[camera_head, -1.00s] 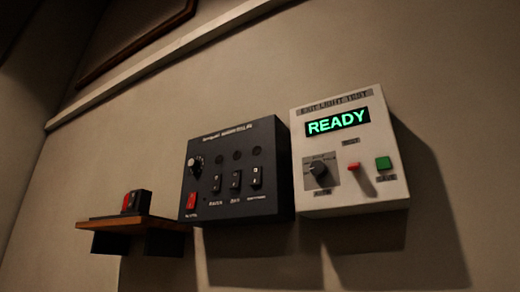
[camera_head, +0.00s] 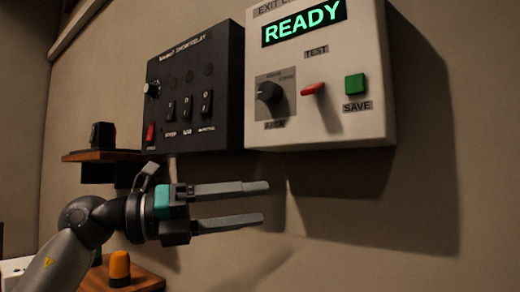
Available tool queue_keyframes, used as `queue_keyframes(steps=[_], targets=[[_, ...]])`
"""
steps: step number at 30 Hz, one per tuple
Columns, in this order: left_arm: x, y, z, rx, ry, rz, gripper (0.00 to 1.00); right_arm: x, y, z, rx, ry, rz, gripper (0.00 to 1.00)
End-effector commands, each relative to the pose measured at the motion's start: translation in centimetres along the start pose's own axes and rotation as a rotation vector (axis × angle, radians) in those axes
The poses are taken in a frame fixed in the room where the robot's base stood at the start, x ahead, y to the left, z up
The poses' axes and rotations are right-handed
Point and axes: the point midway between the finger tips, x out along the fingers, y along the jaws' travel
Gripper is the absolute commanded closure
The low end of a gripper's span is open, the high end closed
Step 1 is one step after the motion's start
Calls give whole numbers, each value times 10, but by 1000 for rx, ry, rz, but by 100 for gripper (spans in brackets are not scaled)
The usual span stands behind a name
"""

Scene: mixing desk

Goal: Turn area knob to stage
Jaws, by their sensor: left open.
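The white wall box (camera_head: 372,126) has a green-lit READY display (camera_head: 303,24). Its black area knob (camera_head: 269,93) sits on a grey plate at the lower left of the box, with small labels around it too blurred to read for certain. A red TEST lever (camera_head: 313,89) and a green SAVE button (camera_head: 355,84) are to the right of the knob. My left gripper (camera_head: 266,203) is open and empty, below the white box and apart from it, with its fingers pointing right. My right gripper is not in view.
A black panel (camera_head: 217,118) with a knob, several switches and a red rocker hangs left of the white box. A small wooden shelf (camera_head: 100,156) holds a dark object. Lower left, an orange-topped object (camera_head: 119,268) stands on another wooden surface. The wall at right is bare.

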Motion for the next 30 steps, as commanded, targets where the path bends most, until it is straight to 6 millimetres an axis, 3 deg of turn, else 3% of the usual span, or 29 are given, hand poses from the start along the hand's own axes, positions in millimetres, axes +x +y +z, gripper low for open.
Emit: queue_keyframes(steps=[1,6,12,15,18,22,30], targets=[[-1,-36,5,143,39,65,27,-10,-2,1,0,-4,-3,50],[-16,-109,12,536,77,335,27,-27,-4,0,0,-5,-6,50],[-50,-172,30,854,-33,622,27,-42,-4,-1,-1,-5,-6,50],[-64,-194,36,939,-99,710,27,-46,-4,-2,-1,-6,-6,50],[-73,-206,39,983,-143,759,27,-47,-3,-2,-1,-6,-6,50],[-72,-207,44,998,-162,780,27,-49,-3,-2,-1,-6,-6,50],[-37,-183,65,994,-155,777,27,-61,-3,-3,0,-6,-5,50]])
